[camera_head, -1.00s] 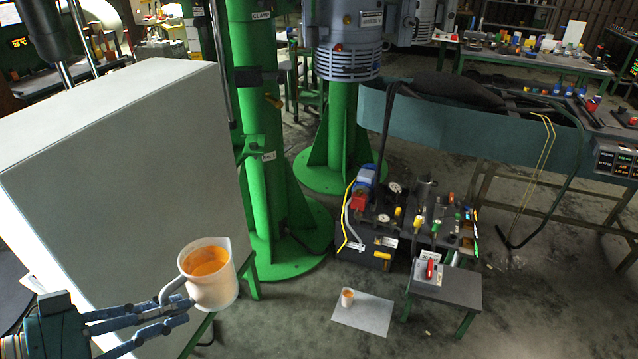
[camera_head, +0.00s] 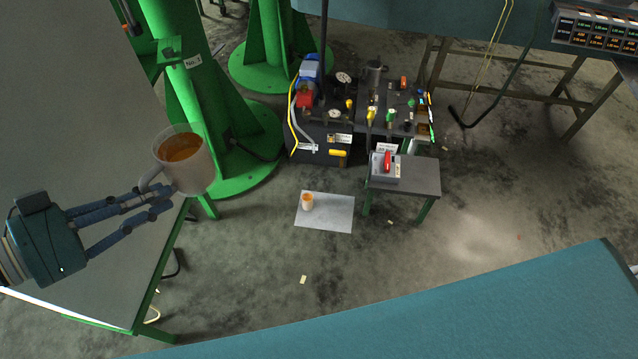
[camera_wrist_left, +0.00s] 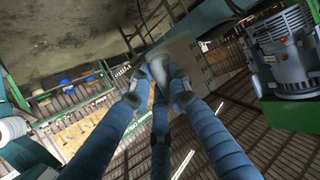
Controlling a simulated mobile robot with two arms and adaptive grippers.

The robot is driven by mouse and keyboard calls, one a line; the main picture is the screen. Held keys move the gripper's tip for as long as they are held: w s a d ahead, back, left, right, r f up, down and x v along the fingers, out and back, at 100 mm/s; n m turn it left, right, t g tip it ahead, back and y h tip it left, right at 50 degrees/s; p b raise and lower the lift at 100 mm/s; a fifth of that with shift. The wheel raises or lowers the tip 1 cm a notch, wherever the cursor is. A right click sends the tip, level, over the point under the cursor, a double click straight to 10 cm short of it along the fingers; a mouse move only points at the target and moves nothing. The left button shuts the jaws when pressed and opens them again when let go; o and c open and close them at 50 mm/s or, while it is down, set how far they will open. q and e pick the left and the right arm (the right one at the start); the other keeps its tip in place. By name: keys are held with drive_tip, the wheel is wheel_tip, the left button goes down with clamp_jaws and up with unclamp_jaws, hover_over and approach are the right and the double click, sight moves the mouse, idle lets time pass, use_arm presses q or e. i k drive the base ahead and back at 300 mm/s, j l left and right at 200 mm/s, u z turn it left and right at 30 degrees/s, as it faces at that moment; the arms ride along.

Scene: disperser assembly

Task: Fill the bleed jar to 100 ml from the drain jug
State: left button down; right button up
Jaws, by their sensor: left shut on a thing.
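The drain jug (camera_head: 193,168) is a translucent white jug with orange liquid in it, held up at the left of the head view. My left gripper (camera_head: 158,198) is shut on the jug's handle, with the jug close to upright. In the left wrist view the blue fingers (camera_wrist_left: 160,75) close on a pale part, likely the handle. The bleed jar (camera_head: 307,202), a small white cup with orange at its top, stands on a white sheet (camera_head: 335,214) on the floor, well apart from the jug. My right gripper is not in view.
A small dark stand (camera_head: 415,176) with a red-topped grey box (camera_head: 386,168) is right of the sheet. Behind is a black hydraulic unit (camera_head: 320,140) with gauges and valves. Green columns (camera_head: 215,120) stand at left. A teal surface (camera_head: 420,320) crosses the bottom right.

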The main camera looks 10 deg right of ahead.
sight(307, 197)
drive_tip(key=i+z, duration=0.35)
drive_tip(key=i, duration=0.4)
drive_tip(key=i+j+z, duration=0.15)
drive_tip(key=i+z, duration=0.15)
drive_tip(key=i, duration=0.45)
